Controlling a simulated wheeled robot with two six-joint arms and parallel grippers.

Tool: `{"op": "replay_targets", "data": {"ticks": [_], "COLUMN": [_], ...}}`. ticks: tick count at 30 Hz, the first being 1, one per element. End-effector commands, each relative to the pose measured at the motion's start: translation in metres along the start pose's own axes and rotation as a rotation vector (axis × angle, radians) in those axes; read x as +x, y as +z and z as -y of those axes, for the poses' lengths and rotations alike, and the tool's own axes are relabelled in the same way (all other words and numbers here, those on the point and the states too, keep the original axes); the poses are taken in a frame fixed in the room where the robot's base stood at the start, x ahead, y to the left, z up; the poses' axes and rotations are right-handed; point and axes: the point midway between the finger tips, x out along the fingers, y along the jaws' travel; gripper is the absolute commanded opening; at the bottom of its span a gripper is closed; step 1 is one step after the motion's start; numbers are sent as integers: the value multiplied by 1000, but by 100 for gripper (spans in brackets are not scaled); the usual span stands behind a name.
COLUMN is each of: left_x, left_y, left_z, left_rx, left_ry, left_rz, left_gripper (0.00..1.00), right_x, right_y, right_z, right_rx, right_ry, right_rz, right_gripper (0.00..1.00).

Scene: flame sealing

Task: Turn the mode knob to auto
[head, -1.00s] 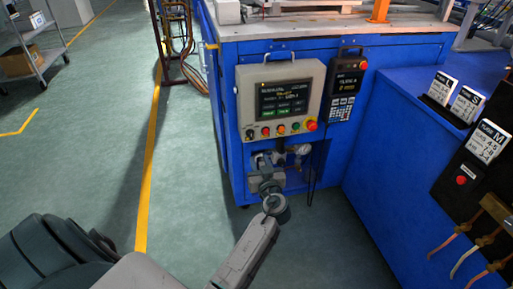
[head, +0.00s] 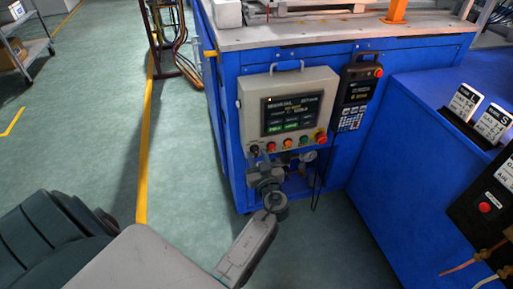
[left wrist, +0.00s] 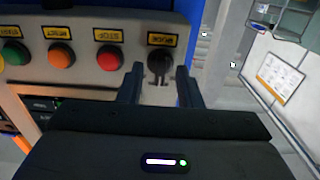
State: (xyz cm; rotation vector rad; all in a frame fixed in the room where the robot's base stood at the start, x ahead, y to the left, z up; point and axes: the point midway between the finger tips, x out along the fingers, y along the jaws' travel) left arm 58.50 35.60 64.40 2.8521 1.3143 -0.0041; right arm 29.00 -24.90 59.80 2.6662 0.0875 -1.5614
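The mode knob (head: 254,149) is a small black knob at the lower left of the beige control panel (head: 246,112). In the left wrist view the black knob (left wrist: 160,64) sits under a yellow MODE label (left wrist: 163,40), its grip pointing roughly up and down in the picture. My left gripper (head: 259,163) is just below the knob in the head view. In the left wrist view my left gripper (left wrist: 160,72) is open, with one fingertip on each side of the knob and gaps showing between. Whether the fingertips reach knob depth is unclear. My right gripper is not in view.
Red (left wrist: 109,57), orange (left wrist: 61,54) and green (left wrist: 15,53) buttons sit in a row beside the knob. A red emergency button (head: 321,137) is at the panel's right end. A black teach pendant (head: 357,92) hangs to the right. Floor to the left is open.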

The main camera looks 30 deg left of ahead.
Motion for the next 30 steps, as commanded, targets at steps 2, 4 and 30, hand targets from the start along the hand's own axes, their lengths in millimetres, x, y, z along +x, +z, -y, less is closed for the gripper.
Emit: {"op": "replay_targets", "data": {"ticks": [2, 4, 30], "left_x": [-1, -1, 0], "left_y": [0, 0, 2], "left_z": [0, 0, 0], "left_rx": [1, 0, 123], "left_ry": [-1, -1, 0], "left_rz": [1, 0, -2], "left_gripper": [32, 32, 0], "right_x": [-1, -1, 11], "right_y": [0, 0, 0], "right_z": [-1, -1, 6], "right_rx": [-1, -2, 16], "right_ry": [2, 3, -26], "right_rz": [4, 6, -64], "right_gripper": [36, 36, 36]}}
